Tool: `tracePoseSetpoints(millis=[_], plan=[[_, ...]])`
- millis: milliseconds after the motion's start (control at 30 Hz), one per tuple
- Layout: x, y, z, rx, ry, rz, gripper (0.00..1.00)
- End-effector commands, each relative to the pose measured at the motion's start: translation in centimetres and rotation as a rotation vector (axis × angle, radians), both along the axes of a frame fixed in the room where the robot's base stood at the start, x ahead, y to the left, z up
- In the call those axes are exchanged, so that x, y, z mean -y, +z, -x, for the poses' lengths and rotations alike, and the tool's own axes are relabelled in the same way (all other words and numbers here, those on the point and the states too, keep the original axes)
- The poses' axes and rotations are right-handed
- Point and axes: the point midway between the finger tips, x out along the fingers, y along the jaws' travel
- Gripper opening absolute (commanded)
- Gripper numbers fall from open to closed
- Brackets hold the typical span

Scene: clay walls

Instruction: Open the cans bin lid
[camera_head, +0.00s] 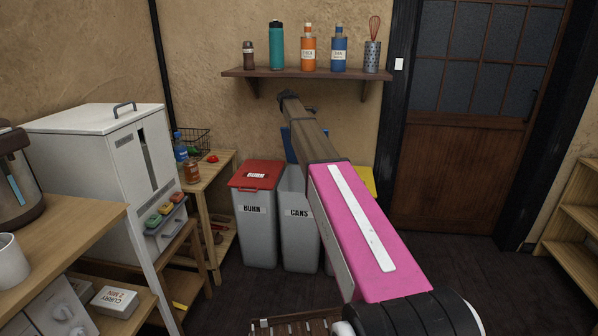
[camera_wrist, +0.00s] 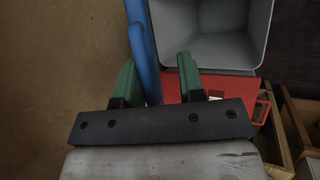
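The cans bin (camera_head: 298,238) is a grey bin labelled CANS, between the red-lidded bin and a mostly hidden one. Its blue lid (camera_head: 289,145) stands raised behind its opening, partly hidden by my arm. In the wrist view the blue lid (camera_wrist: 140,40) is seen nearly edge-on, beside the bin's open grey interior (camera_wrist: 212,32). My gripper (camera_wrist: 156,78) has two green fingers set apart, with the lid's edge between them, closer to the left finger. A gap shows at the right finger. The head view does not show the fingertips clearly.
The BURN bin's red lid (camera_head: 257,175) is closed; it also shows in the wrist view (camera_wrist: 178,88). A yellow lid (camera_head: 368,182) shows right of my arm. A wall shelf (camera_head: 305,73) with bottles is above. A wooden side table (camera_head: 207,168) stands left.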

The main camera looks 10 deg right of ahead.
Motion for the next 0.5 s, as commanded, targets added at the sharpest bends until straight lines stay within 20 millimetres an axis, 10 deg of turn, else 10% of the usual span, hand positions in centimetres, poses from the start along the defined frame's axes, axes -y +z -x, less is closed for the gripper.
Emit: tracePoseSetpoints(millis=[500], plan=[[-2.2, -5.8, 7.0, 0.205, 0.003, 0.068, 0.35]])
